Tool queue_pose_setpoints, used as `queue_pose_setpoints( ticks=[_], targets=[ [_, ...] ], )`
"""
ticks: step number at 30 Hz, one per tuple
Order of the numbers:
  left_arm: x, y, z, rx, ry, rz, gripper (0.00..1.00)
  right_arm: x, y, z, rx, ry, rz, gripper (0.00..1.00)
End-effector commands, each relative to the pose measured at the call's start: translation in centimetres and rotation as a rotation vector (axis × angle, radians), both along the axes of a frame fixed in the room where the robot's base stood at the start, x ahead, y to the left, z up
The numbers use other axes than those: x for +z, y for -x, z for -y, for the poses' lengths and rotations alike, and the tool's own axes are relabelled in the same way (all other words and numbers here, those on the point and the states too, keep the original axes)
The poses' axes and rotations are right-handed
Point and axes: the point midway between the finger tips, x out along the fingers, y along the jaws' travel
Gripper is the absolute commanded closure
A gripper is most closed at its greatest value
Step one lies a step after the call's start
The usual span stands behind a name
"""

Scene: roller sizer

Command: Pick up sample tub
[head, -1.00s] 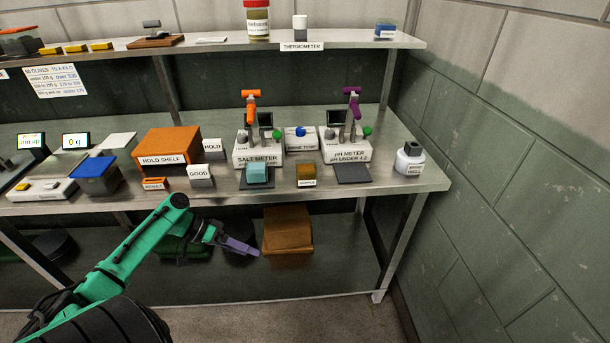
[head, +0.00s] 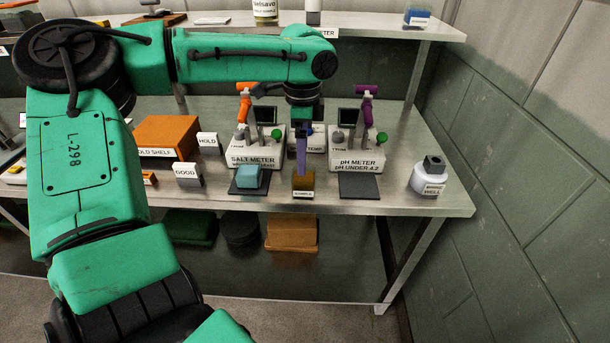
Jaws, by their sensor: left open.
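The sample tub (head: 303,183) is a small brown tub with a white label on its front. It stands near the front edge of the steel bench, between the two meters. My left gripper (head: 302,168) points straight down, its purple fingers right over the tub's top. From this angle the fingers overlap in a narrow profile, and I cannot tell whether they touch the tub. The left gripper is open and holds nothing that I can see. My right gripper is not in view.
A teal block (head: 249,177) sits on a dark pad left of the tub, before the salt meter (head: 255,160). The pH meter (head: 357,163) and an empty dark pad (head: 358,186) are on the right. A white bottle (head: 427,177) stands near the right end.

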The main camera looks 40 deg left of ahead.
Motion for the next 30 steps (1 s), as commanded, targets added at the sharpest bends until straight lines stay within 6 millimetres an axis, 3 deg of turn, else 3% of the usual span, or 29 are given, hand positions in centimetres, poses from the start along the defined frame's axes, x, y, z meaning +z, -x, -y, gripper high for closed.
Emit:
queue_pose_setpoints(
  ticks=[3,5,13,21,23,28,30],
  targets=[
    [-2.6,0.0,0.0,0.001,0.0,-0.002,0.0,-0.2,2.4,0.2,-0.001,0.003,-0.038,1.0],
    [-3.3,0.0,0.0,0.001,0.001,-0.001,0.0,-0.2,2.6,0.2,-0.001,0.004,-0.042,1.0],
    [-7.8,-0.3,-0.4,0.0,-0.001,-0.003,0.0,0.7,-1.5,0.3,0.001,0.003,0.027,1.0],
    [-8.8,-0.4,-0.4,0.001,0.002,0.001,0.0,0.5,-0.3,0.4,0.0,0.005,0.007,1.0],
    [-8.8,-0.4,-0.4,0.001,0.002,0.001,0.19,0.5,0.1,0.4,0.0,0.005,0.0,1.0],
    [-8.8,-0.4,-0.4,0.001,0.002,0.001,0.84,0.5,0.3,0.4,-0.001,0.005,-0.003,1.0],
    [-8.8,-0.4,-0.4,0.001,0.001,0.002,0.87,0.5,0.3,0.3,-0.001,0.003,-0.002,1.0]
  ],
)
